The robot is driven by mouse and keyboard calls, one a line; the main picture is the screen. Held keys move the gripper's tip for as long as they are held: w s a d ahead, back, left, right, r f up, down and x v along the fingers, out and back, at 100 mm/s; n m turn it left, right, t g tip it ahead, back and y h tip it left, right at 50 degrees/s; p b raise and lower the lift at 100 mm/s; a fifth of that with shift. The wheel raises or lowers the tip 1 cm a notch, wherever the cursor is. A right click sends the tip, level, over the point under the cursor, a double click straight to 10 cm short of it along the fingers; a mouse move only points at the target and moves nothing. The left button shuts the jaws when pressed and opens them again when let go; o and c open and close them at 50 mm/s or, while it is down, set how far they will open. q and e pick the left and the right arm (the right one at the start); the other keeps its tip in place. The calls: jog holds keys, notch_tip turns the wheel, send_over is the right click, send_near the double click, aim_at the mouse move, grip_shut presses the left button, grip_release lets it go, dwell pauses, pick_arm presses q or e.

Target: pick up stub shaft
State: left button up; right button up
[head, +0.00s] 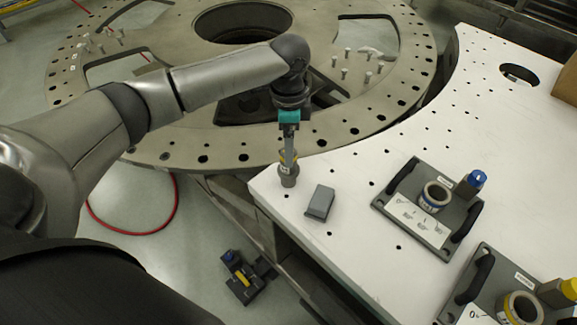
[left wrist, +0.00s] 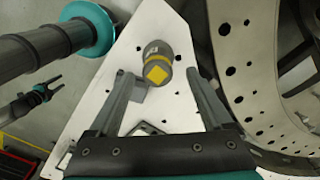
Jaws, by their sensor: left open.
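The stub shaft (head: 288,177) stands upright near the left corner of the white table. It is a grey cylinder with a yellow band. My left gripper (head: 289,152) points down, right over the shaft. In the left wrist view the open fingers (left wrist: 158,74) lie either side of the shaft's near end; I cannot tell whether they touch it. What looks like my right gripper (left wrist: 50,88) is small at the left of that view, its jaw opening unclear.
A grey block (head: 319,202) lies close to the right of the shaft. Dark fixture plates (head: 440,243) with rings and handles stand further right on the white table (head: 350,246). The large round turret plate (head: 180,150) borders the table behind.

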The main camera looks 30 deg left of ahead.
aim_at(288, 176)
pick_arm(q)
jog(key=shift+s+f, duration=0.2)
jog(key=shift+f, duration=1.75)
grip_shut()
jog(key=shift+w+r, duration=0.1)
